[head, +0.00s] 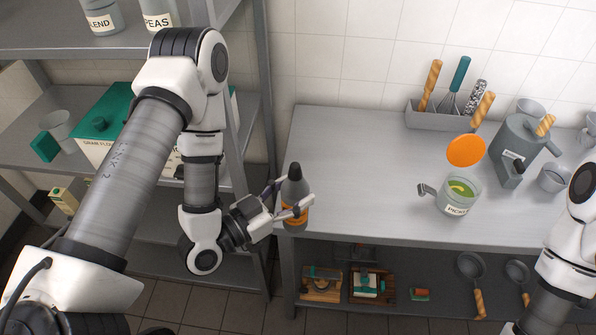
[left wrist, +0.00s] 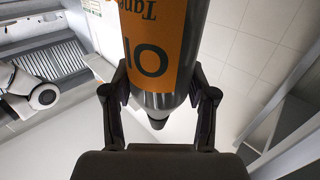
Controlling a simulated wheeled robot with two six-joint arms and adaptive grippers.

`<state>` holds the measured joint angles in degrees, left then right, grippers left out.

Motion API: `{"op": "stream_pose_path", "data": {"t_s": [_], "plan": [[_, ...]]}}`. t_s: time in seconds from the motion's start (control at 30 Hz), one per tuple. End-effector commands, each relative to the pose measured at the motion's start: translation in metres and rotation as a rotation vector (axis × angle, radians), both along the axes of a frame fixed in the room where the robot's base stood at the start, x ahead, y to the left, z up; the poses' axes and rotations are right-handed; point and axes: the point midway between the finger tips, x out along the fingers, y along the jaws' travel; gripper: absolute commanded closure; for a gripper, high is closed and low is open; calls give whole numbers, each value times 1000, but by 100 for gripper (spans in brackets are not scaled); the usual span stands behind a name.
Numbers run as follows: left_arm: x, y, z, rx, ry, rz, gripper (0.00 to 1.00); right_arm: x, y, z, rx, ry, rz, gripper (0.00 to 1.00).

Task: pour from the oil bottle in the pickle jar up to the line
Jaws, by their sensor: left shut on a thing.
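The oil bottle (head: 295,188) is dark with an orange label and a black top, and stands about upright in the head view. My left gripper (head: 294,207) is shut around its labelled lower part, at the table's front left corner. In the left wrist view the bottle (left wrist: 158,50) fills the space between the fingers, its lettering upside down. The pickle jar (head: 458,208) is clear with green contents and a white label, on the table well right of the bottle. I cannot make out its line. My right gripper is outside the view.
An orange disc (head: 466,150) shows just behind the jar. A utensil holder (head: 428,118) and a grey can (head: 520,145) stand farther back. The steel table (head: 350,160) is clear between bottle and jar. A shelf unit (head: 262,120) stands at left. My right arm is at the right edge.

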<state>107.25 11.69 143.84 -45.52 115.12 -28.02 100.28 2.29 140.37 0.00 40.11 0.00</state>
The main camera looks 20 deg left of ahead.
Motion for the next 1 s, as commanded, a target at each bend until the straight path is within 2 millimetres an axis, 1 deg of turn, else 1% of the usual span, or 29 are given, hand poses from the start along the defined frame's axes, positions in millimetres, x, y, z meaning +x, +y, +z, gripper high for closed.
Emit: {"op": "stream_pose_path", "data": {"t_s": [0.3, 0.8, 1.0], "plan": [[0, 0, 1, -1, -3, 0, 100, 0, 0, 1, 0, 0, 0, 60], [0, 0, 40, -1, -3, 0, 100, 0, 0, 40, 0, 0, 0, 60], [0, 0, 40, -1, -3, 0, 100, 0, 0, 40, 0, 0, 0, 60]]}}
